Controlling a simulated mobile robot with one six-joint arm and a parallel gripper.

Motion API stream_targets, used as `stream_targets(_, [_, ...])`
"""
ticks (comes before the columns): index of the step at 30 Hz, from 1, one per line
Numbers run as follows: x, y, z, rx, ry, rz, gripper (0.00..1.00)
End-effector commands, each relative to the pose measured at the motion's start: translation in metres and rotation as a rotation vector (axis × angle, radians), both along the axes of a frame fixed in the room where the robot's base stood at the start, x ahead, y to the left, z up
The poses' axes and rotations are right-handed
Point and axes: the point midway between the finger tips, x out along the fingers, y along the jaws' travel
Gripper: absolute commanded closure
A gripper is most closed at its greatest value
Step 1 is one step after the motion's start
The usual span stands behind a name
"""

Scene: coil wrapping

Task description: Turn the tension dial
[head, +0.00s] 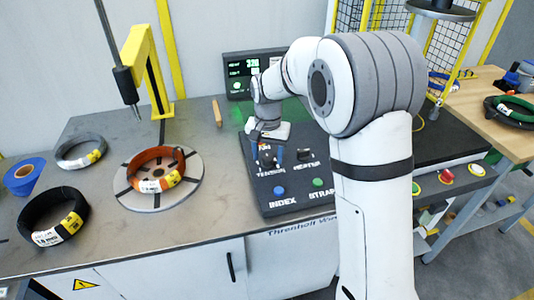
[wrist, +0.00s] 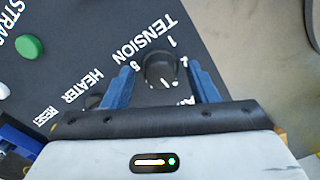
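The tension dial (wrist: 160,67) is a dark round knob on the black control panel (head: 290,203), next to the white word TENSION and a ring of numbers. In the wrist view my gripper (wrist: 160,70) has its two blue fingers apart, one on each side of the dial. A gap shows between the dial and each finger, so it is open and not gripping. In the head view my gripper (head: 268,155) points down over the TENSION label and partly hides the dial. The dial's exact setting is hard to read.
The heater knob (head: 304,155) sits right beside the tension dial. Blue INDEX (head: 279,191) and green STRAP (head: 318,183) buttons lie nearer the front. A lit screen (head: 243,72) stands behind. An orange coil (head: 153,170) rests on the turntable (head: 189,183) to the left.

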Motion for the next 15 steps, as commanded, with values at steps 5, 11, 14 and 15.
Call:
stream_targets(5, [0.0,0.0,0.0,0.0,0.0,0.0,0.47])
stream_targets(11, [0.001,0.0,0.014,0.001,-0.003,0.0,0.47])
stream_targets(14, [0.001,0.0,0.032,0.001,-0.004,0.0,0.47])
stream_targets(15, [0.001,0.0,0.039,0.002,-0.005,0.0,0.47])
